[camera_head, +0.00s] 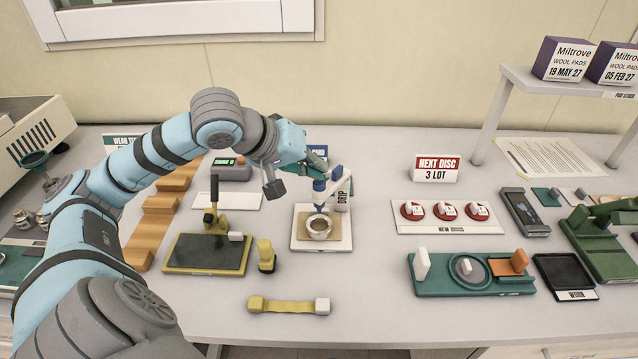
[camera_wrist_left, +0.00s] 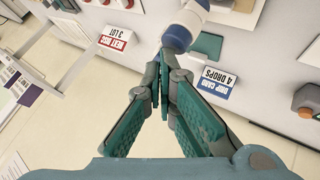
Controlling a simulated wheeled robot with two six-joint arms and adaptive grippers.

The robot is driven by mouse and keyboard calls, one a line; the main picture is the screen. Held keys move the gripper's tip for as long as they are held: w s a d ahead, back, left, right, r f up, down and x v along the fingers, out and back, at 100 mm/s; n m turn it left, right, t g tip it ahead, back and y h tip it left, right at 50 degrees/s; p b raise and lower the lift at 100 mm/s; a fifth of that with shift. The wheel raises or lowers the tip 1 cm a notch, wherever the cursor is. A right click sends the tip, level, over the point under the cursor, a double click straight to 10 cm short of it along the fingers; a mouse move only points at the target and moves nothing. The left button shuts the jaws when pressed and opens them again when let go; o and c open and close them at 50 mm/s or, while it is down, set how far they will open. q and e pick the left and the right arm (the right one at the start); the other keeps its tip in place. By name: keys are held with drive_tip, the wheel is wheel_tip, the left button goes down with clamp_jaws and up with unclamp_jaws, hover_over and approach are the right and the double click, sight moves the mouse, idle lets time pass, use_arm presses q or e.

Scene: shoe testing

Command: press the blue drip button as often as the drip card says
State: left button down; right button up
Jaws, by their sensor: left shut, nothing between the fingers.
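The drip stand (camera_head: 340,187) has a white base and a blue and white head above a small cup (camera_head: 319,227). My left gripper (camera_head: 312,170) is shut and empty, right by the top of the stand's head. In the left wrist view its fingertips (camera_wrist_left: 165,62) meet close to the white and blue head (camera_wrist_left: 178,36); I cannot tell whether they touch it. The blue button is not clearly made out. The drip card (camera_wrist_left: 218,84) reads "DRIP CARD 4 DROPS"; in the head view the card (camera_head: 319,151) is partly hidden by my gripper. My right gripper is not in view.
A yellow strap piece (camera_head: 289,306) lies in front. A tray of red discs (camera_head: 446,216) and a green fixture (camera_head: 470,274) are to the right. Bare table lies between them.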

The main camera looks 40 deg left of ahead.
use_arm(q)
drive_tip(key=shift+f+b, duration=0.4)
drive_tip(key=shift+b, duration=0.05)
idle(0.6)
drive_tip(key=shift+r+p, duration=0.75)
drive_tip(key=shift+r, duration=0.15)
wheel_tip(320, 180, up, 5)
drive_tip(key=p, duration=0.4)
drive_tip(key=shift+r+p, duration=0.1)
drive_tip(key=shift+p, duration=0.25)
idle(0.5)
